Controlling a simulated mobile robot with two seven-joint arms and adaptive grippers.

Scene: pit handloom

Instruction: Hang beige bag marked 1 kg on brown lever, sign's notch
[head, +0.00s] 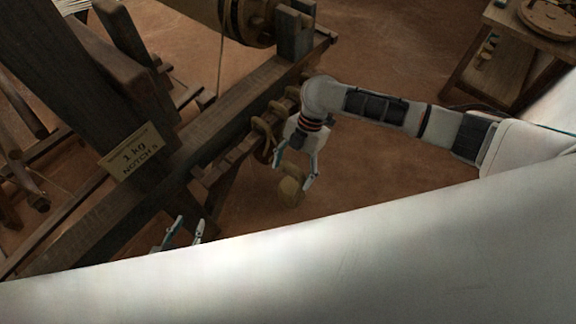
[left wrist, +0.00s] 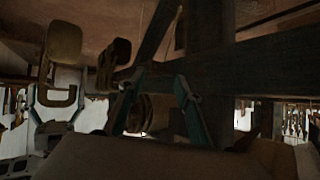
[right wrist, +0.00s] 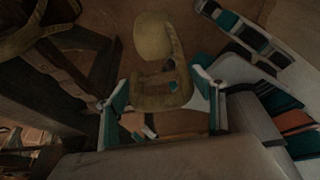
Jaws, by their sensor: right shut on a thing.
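A sign (head: 131,150) reading "1 kg NOTCH 5" is on the dark timber at left in the head view. My right gripper (head: 297,165) is shut on a beige bag (head: 291,189) above the floor. In the right wrist view the bag (right wrist: 153,38) and its handle (right wrist: 160,90) show, the handle between the fingers. The bag (left wrist: 62,42) also shows in the left wrist view; no marking is readable. My left gripper (head: 188,228) is open and empty, low beside the loom; its fingers also show in the left wrist view (left wrist: 156,95). I cannot tell which timber is the brown lever.
A thick loom beam (head: 105,215) runs diagonally. A small wooden table (head: 505,45) stands at far right. Brown floor (head: 400,45) is clear behind my right arm.

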